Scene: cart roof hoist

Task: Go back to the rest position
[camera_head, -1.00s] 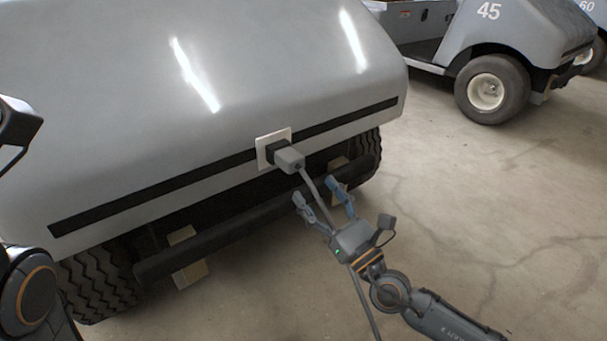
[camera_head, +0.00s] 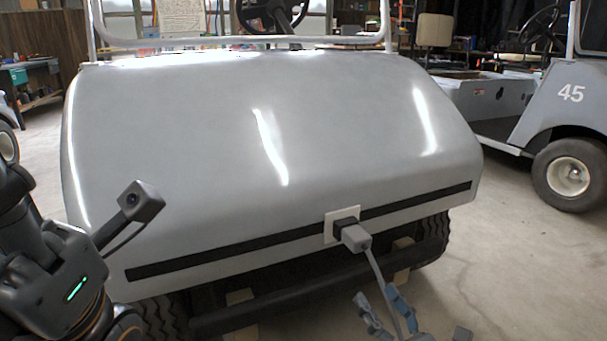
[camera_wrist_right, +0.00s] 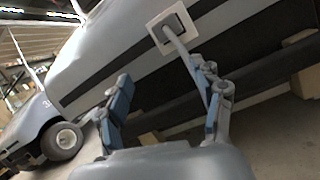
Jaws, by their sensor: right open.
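My right gripper (camera_head: 385,312) is at the bottom of the head view, in front of the cart's bumper. Its two blue-padded fingers are apart and nothing is between them. In the right wrist view the gripper (camera_wrist_right: 165,98) also shows open. A grey plug (camera_head: 355,237) sits in the white-framed socket (camera_head: 329,230) on the cart's front, and its cable runs down past my right gripper's fingers. My left arm is at the left edge of the head view; its fingers are not in view.
The grey cart (camera_head: 340,120) fills the middle. Its dark bumper (camera_head: 290,303) and wood blocks (camera_head: 243,297) are low at the front. Another cart marked 45 (camera_head: 590,120) stands at the right. Bare concrete floor lies at the lower right.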

